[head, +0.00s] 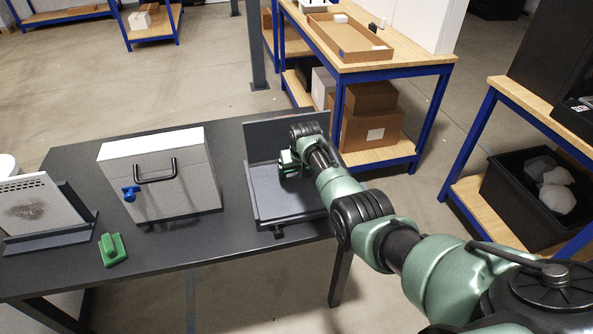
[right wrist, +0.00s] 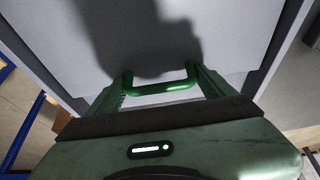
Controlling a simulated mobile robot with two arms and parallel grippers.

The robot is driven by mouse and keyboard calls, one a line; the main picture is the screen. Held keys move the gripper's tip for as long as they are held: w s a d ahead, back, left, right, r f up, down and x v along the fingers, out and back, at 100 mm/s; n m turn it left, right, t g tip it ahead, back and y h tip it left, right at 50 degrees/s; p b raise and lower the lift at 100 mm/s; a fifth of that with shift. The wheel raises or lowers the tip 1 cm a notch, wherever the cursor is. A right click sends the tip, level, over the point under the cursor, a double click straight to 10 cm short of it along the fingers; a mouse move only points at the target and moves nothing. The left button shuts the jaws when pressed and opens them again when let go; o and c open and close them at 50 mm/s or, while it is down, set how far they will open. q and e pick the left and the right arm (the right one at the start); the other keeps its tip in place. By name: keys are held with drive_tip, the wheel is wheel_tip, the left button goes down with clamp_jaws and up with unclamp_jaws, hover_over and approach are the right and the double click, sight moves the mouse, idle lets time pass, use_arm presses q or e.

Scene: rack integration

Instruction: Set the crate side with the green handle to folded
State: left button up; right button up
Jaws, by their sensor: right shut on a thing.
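The crate (head: 293,212) is a low grey frame near the right end of the dark table, with an upright grey side (head: 283,131) at its back. My right gripper (head: 289,168) reaches over it. In the right wrist view, the fingers are shut on the green handle (right wrist: 163,88), which sits on a flat light-grey side panel (right wrist: 225,40). In the head view my gripper and forearm hide most of the handle. That panel looks low over the crate's floor; its exact tilt is hard to tell. My left gripper is not in view.
A grey box (head: 160,185) with a black handle and a blue knob stands left of the crate. A green block (head: 112,249) lies near the table's (head: 190,247) front edge. A perforated panel (head: 38,205) leans in a stand at far left. Workbenches (head: 400,72) stand behind and right.

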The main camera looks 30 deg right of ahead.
sight(298, 183)
drive_tip(key=shift+w+r, duration=0.1)
drive_tip(key=shift+w, duration=0.1)
drive_tip(key=o, duration=2)
drive_tip(key=shift+c, duration=0.2)
drive_tip(key=shift+w+f, duration=0.1)
drive_tip(key=shift+f, duration=0.1)
drive_tip(key=p+v, duration=0.1)
drive_tip(key=v, duration=0.6)
drive_tip(key=shift+r, duration=0.3)
